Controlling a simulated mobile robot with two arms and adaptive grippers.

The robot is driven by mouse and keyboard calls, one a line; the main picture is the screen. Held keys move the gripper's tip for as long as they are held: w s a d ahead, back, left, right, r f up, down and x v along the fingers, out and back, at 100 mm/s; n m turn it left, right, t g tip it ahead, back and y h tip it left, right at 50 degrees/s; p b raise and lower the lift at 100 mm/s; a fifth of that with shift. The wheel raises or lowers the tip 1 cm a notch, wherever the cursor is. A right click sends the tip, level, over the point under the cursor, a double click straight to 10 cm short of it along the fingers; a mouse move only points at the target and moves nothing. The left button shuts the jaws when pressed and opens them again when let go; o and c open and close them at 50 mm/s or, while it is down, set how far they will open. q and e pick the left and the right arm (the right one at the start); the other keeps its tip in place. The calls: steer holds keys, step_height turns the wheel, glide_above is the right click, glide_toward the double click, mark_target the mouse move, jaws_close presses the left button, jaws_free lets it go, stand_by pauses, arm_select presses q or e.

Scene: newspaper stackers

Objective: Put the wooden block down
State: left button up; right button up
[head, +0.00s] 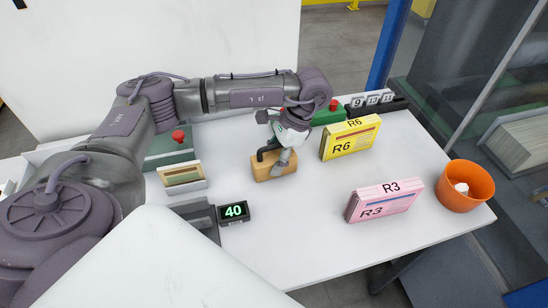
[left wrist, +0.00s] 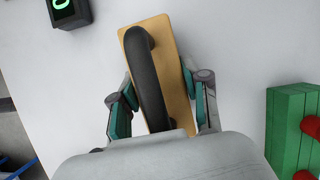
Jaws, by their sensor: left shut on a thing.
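The wooden block (head: 261,173) is a light brown slab with a black arched handle, near the middle of the white table (head: 290,235). My left gripper (head: 276,158) reaches over it from above and is shut on it. In the left wrist view the block (left wrist: 173,62) lies between the fingers of my left gripper (left wrist: 158,84), with the curved black handle (left wrist: 150,80) along its top. The block looks level and at or very close to the table top; I cannot tell whether it touches. My right gripper is not in view.
A yellow R6 bundle (head: 350,138) and pink R3 bundle (head: 384,201) stand to the right. An orange bin (head: 464,186) is at the right edge. A display reading 40 (head: 234,211) and a framed card holder (head: 183,175) are left. A green red-button box (left wrist: 292,130) is nearby.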

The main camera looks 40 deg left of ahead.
arm_select(q)
steer(key=shift+f, duration=0.15)
steer(key=o, duration=1.3)
steer(key=shift+o, duration=0.2)
steer(key=shift+r, duration=0.35)
steer(key=v, duration=1.1)
steer(key=shift+w+d+r+b, duration=0.1)
steer(key=shift+w+r+b, duration=0.05)
steer(key=shift+r+b, duration=0.2)
